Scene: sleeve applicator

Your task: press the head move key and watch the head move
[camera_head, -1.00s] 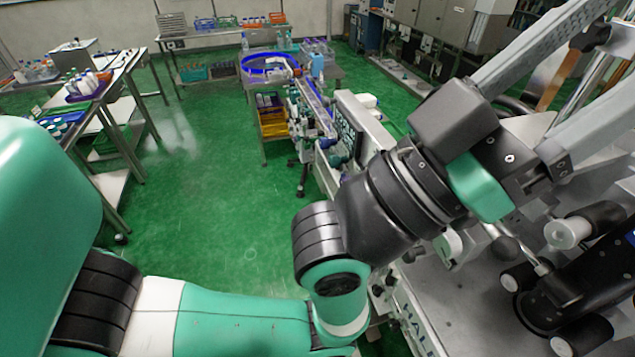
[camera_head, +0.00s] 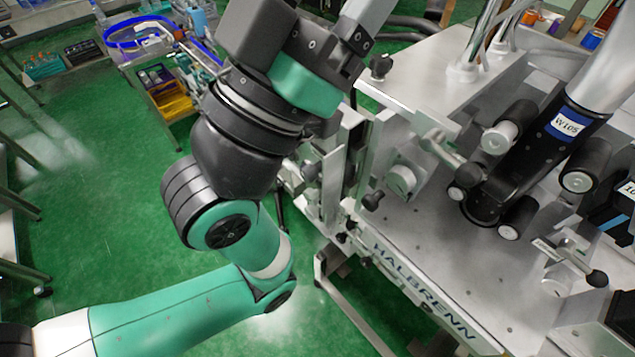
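The steel sleeve applicator (camera_head: 440,215), lettered HALBRENN, fills the right side of the view. A black shaft-like part with a W105 label (camera_head: 566,125) stands tilted on it, among black rollers (camera_head: 578,180). I cannot make out a head move key. My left arm, green and black, comes in from the lower left and bends up in front of the machine's left end. Part of my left gripper (camera_head: 366,14) shows as a grey bar at the top; its fingertips are cut off, so its opening is hidden. My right gripper is not in view.
A bench at the back left carries a blue ring-shaped feeder (camera_head: 138,32), with a yellow bin (camera_head: 173,107) below. Green floor (camera_head: 90,190) is open left of my arm.

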